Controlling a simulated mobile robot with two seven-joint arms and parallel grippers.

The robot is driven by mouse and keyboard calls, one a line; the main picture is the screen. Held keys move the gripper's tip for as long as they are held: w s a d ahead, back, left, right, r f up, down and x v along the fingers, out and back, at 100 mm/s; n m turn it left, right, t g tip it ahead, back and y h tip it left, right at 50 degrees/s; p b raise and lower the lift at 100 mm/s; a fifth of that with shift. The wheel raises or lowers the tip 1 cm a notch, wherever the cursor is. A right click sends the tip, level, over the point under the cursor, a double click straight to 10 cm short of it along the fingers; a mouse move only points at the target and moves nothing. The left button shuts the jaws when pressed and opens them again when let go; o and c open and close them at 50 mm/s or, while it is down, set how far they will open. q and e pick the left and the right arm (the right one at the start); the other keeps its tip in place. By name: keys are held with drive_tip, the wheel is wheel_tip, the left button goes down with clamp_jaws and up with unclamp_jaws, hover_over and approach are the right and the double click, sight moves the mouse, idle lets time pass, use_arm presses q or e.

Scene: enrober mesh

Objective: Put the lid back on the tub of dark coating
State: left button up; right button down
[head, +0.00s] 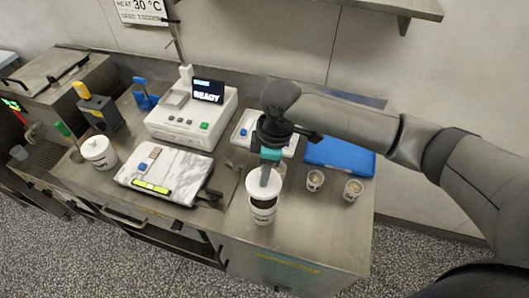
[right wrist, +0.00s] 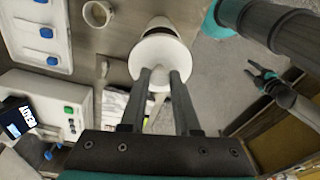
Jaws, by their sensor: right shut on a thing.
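The tub of dark coating (head: 263,215) is a white pot near the front edge of the steel counter, with a dark band showing under the lid. My right gripper (head: 266,178) is right above it, shut on the knob of the white lid (head: 252,187). In the right wrist view the lid (right wrist: 158,58) is a round disc in front of the tub (right wrist: 160,23), its knob between my right gripper's fingers (right wrist: 158,95). The lid hides most of the tub's mouth; whether they touch is unclear.
Two small cups (head: 314,181) (head: 353,190) stand right of the tub, before a blue mat (head: 338,154). A marble slab (head: 165,178) and a white machine reading READY (head: 190,118) are to the left. A second, lidded white tub (head: 98,152) stands farther left.

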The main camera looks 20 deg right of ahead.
drive_tip(key=shift+a+r+n+p, duration=0.1)
drive_tip(key=shift+r+n+p, duration=0.15)
drive_tip(key=shift+n+p, duration=0.55)
drive_tip(key=shift+f+n, duration=0.2)
drive_tip(key=shift+n, duration=0.1)
wheel_tip(320, 180, down, 4)
drive_tip(key=b, duration=0.5)
drive_tip(key=shift+f, duration=0.35)
use_arm(q)
drive_tip(key=shift+s+f+b, duration=0.15)
drive_tip(key=shift+f+b, duration=0.3)
drive_tip(key=shift+f, duration=1.15)
use_arm(e)
drive_tip(key=shift+f, duration=0.85)
use_arm(q)
drive_tip(key=shift+r+p, duration=0.9)
drive_tip(key=shift+r+p, duration=0.7)
use_arm(e)
drive_tip(key=shift+f, duration=0.15)
